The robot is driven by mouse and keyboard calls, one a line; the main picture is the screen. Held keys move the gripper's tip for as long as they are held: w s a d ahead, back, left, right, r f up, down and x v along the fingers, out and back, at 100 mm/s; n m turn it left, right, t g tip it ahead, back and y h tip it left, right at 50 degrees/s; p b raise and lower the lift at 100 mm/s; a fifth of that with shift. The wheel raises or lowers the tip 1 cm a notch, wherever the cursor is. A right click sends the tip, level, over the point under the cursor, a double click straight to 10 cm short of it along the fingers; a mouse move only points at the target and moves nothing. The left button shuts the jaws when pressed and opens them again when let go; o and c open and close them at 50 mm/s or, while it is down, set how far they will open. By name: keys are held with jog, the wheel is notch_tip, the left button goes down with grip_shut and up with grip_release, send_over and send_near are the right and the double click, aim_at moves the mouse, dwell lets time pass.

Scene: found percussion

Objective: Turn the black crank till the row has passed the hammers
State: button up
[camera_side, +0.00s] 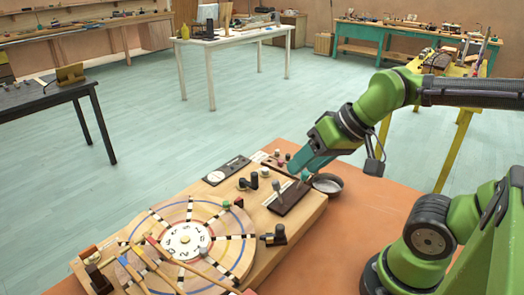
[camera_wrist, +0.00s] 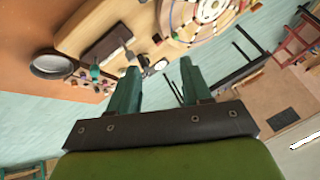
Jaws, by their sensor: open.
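A wooden board (camera_side: 300,225) on the orange table carries a round pale disc (camera_side: 228,262) with black-and-white rows running out from a numbered white centre. Several sticks with coloured ends, perhaps the hammers (camera_side: 165,252), lie over the disc's near left part. A small black fitting (camera_side: 248,182) stands behind the disc and another black fitting (camera_side: 275,236) stands at its right; I cannot tell which is the crank. My gripper (camera_side: 306,163) has teal fingers, open and empty, above the board's far right end. In the wrist view the open fingers (camera_wrist: 158,78) have nothing between them.
A dark brown plate with an upright grey lever (camera_side: 278,192) sits below my gripper. A round metal bowl (camera_side: 328,183) stands just right of the board. A black panel (camera_side: 226,170) lies at the board's back. The orange table (camera_side: 325,262) is bare at the front right.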

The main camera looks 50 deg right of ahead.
jog(key=w+d+m+g, duration=0.2)
jog(key=w+g, duration=0.1)
jog(key=w, duration=0.6)
jog(key=m+g+h, duration=0.2)
jog(key=m+g, duration=0.2)
jog(key=m, duration=0.6)
send_over(255, 173)
notch_tip(255, 173, down, 16)
jog(key=shift+w+r, duration=0.1)
jog(key=shift+c, duration=0.2)
grip_shut()
